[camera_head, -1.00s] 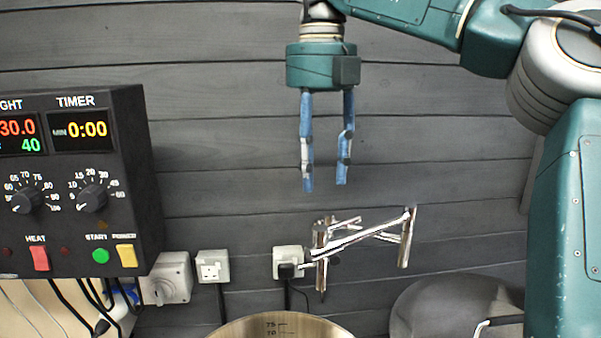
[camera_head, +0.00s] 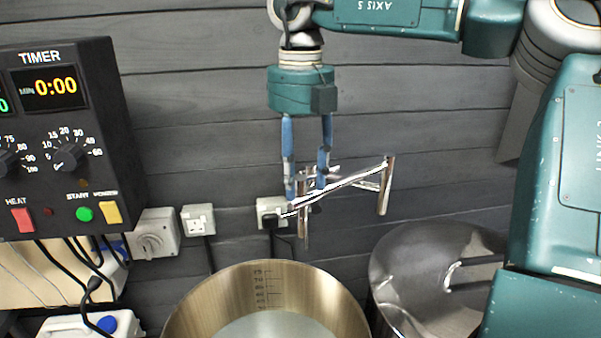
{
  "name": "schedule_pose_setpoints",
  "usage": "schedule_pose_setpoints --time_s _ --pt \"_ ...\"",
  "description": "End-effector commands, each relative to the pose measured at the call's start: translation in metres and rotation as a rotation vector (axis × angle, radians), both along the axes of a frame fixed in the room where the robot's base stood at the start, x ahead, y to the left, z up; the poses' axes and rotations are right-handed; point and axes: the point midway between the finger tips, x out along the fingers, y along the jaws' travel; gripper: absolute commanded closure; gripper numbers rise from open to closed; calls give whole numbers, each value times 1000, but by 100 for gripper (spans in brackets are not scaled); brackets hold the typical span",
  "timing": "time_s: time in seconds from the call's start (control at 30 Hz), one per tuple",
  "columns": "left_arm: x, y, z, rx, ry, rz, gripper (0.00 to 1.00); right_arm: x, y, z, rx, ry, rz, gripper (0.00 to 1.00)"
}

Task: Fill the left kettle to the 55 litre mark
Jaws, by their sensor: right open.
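The left kettle (camera_head: 185,315) is an open steel pot at the bottom middle, with a litre scale (camera_head: 259,287) on its inner far wall. A pale, flat surface shows low inside it; I cannot tell whether this is water or the bare floor. A chrome jointed swing tap (camera_head: 350,180) on the wall stands above and behind the kettle. My right gripper (camera_head: 305,194) points down with its blue fingers open, overlapping the left end of the tap in view. I cannot tell whether they touch it. My left gripper is not in view.
A second kettle with a steel lid (camera_head: 415,265) stands at the right, partly behind my right arm. A black control box (camera_head: 105,130) with dials and displays hangs at the left. Sockets (camera_head: 198,219) and cables line the wall.

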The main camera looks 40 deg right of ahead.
Motion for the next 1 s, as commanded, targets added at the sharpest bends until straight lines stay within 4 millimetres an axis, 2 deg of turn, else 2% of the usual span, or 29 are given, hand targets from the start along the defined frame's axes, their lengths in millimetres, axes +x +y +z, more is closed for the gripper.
schedule_pose_setpoints --time_s 0.07,0.3,0.47,0.57,0.7,0.9,1.0 --pt "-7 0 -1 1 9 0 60 0 0 0 0 0 0 57" --pt "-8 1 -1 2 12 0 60 0 0 0 0 0 0 100" --pt "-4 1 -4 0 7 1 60 0 0 -1 -1 1 -44 100" --pt "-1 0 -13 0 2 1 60 0 0 -3 -5 -2 -203 100" --pt "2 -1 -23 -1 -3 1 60 1 0 -3 -6 -2 -504 100" --pt "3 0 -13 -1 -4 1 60 1 2 1 2 2 -776 100" --pt "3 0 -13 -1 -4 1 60 1 2 0 3 1 -833 100"
